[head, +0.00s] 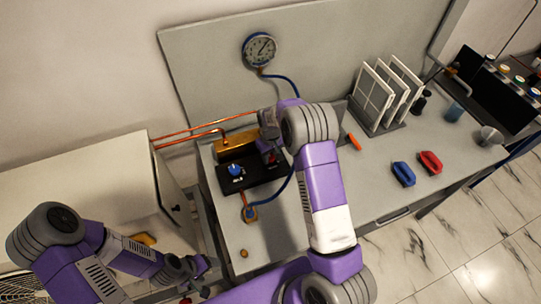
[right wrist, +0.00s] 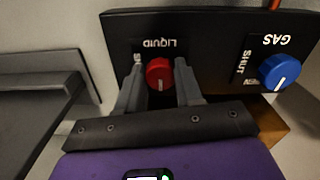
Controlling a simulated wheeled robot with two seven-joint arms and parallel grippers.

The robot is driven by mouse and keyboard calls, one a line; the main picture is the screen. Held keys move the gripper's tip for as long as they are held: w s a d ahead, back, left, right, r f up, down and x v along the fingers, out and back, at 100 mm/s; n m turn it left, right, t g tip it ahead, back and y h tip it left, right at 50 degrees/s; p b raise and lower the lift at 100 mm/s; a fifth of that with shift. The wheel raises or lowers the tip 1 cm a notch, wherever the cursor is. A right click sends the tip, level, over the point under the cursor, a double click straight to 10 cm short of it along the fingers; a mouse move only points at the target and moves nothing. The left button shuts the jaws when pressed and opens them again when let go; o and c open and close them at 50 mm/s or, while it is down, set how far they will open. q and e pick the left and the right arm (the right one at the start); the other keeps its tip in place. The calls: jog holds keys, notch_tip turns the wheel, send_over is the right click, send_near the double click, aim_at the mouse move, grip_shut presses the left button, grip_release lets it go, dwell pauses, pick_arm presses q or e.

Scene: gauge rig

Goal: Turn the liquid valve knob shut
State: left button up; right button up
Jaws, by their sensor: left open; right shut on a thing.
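The red liquid knob (right wrist: 159,74) sits on the black valve panel (right wrist: 215,60), below the upside-down word LIQUID in the right wrist view. My right gripper (right wrist: 160,88) is shut on this knob, one finger on each side. A pale mark on the knob's face points toward the bottom of that view. The small lettering beside the knob is mostly hidden by a finger. In the head view my right arm and gripper (head: 268,140) cover most of that side of the panel. My left gripper (head: 196,274) is open and empty, low at the left, away from the panel.
A blue gas knob (head: 235,170) is on the same panel. A brass block (head: 236,146) with copper pipes lies behind it. A gauge (head: 260,49) hangs on the backboard with a blue hose. A white rack (head: 385,95) and blue and red clamps (head: 430,162) stand right.

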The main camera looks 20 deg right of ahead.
jog(key=shift+m, duration=0.5)
jog(key=shift+c, duration=0.3)
jog(key=m, duration=0.3)
jog(key=shift+b, duration=0.35)
jog(key=m, duration=0.4)
jog(key=shift+a, duration=0.1)
jog(key=m, duration=0.5)
jog(key=shift+w, duration=0.1)
jog(key=m+p, duration=0.1)
jog(key=m, duration=0.3)
jog(key=shift+m, duration=0.4)
jog(key=o, duration=1)
jog(key=shift+o, duration=0.2)
